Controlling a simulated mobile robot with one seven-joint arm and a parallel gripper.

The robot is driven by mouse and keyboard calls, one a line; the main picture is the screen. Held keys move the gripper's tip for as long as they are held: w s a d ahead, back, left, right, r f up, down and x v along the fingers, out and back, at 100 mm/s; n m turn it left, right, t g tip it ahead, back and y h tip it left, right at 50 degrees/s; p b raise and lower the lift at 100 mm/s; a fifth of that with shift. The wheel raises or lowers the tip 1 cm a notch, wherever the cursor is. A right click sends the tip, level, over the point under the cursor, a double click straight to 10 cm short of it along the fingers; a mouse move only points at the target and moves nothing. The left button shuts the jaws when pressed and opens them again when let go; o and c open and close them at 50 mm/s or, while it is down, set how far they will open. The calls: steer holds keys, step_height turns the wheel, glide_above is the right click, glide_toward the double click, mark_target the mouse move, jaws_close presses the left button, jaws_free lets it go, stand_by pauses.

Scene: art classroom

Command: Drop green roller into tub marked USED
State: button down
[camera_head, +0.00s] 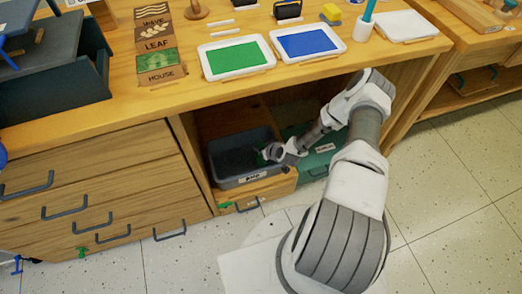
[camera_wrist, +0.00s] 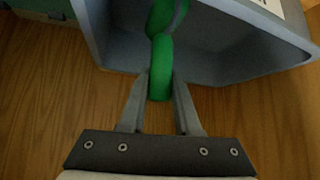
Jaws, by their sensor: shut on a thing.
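The green roller (camera_wrist: 159,68) is between the two fingers of my gripper (camera_wrist: 160,88) in the wrist view, and my gripper is shut on it. Its upper part shows against the inside of a grey tub (camera_wrist: 235,65). In the head view the grey tub (camera_head: 226,183) stands in the open bay under the table, with a white label on its front whose text is too small to read surely. My gripper (camera_head: 268,152) is at the tub's right side, over or near its rim. I cannot make out the roller in the head view.
A green box (camera_head: 318,163) with a label sits right of the tub, under my arm. The table (camera_head: 130,103) above holds a green tray (camera_head: 236,58), a blue tray (camera_head: 306,43) and printing blocks (camera_head: 158,62). Drawers (camera_head: 100,190) flank the bay at left.

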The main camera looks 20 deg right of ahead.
steer(key=shift+f, duration=0.65)
steer(key=shift+f+b, duration=0.55)
steer(key=shift+f, duration=0.1)
steer(key=c, duration=0.6)
jaws_free()
